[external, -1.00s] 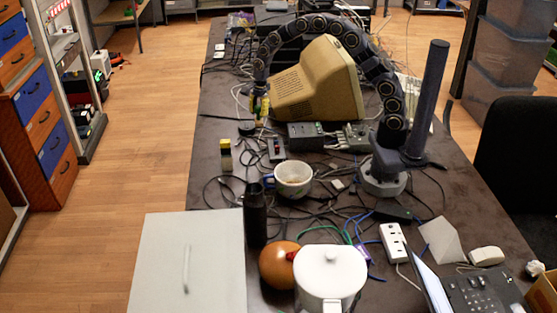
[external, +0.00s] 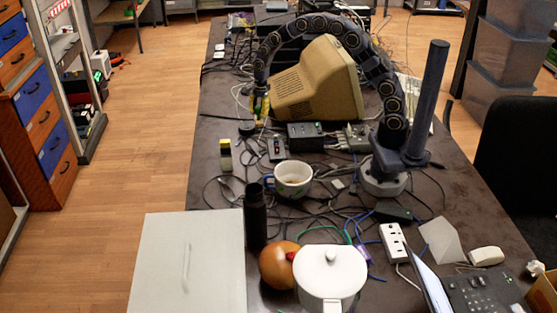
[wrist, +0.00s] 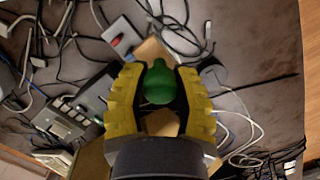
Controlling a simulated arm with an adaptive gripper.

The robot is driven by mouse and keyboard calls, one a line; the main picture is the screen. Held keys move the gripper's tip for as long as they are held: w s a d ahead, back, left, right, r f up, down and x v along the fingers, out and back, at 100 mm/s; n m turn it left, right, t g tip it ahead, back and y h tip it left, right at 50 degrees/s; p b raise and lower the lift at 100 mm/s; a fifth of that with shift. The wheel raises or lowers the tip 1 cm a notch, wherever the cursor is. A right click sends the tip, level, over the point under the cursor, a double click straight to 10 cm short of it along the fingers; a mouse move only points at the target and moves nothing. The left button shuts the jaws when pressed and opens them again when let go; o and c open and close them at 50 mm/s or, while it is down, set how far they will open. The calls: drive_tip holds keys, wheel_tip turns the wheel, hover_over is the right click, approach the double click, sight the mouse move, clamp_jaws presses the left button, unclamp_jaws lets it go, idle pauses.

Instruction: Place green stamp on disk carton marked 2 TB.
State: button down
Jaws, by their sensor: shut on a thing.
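The green stamp (wrist: 158,88) sits between the two yellow fingers of my gripper (wrist: 159,72) in the wrist view. The fingers are shut on it. A tan, carton-like surface (wrist: 151,48) shows beyond and below the stamp, partly hidden by the fingers; no 2 TB mark is readable. In the external view my gripper (external: 260,106) hangs over the table's left side, beside the beige monitor. The stamp is too small to make out clearly there.
The beige monitor (external: 312,82) stands close to the right of my gripper. Grey device boxes (external: 306,135) and many cables lie in front of it. A small yellow-and-dark bottle (external: 226,158), a mug (external: 293,178) and a dark cylinder (external: 255,215) stand nearer the camera.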

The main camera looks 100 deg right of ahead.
drive_tip(key=s+a+r+n, duration=0.1)
drive_tip(key=s+a+n, duration=0.15)
drive_tip(key=a, duration=0.75)
drive_tip(key=s+a+r+n+g, duration=0.1)
drive_tip(key=a+r+n, duration=0.15)
drive_tip(key=a, duration=0.75)
drive_tip(key=s+a+n, duration=0.1)
drive_tip(key=a+n, duration=0.2)
drive_tip(key=a, duration=0.7)
drive_tip(key=s+a+r+n+g, duration=0.1)
drive_tip(key=s+a+n, duration=0.5)
drive_tip(key=s, duration=0.6)
drive_tip(key=s+a+r+n, duration=0.1)
drive_tip(key=s+a+n, duration=0.2)
drive_tip(key=s+a, duration=0.65)
drive_tip(key=w+a+f, duration=0.1)
drive_tip(key=a+f, duration=0.2)
drive_tip(key=w+a+f, duration=0.1)
drive_tip(key=a+f, duration=0.2)
drive_tip(key=w+a+f, duration=0.2)
drive_tip(key=a+f, duration=0.1)
drive_tip(key=shift+w+a+f, duration=0.1)
drive_tip(key=shift+a+f, duration=0.1)
drive_tip(key=shift+f, duration=0.1)
drive_tip(key=shift+a+f, duration=0.1)
drive_tip(key=shift+f, duration=0.1)
drive_tip(key=shift+w+a+f, duration=0.1)
drive_tip(key=shift+f, duration=1.55)
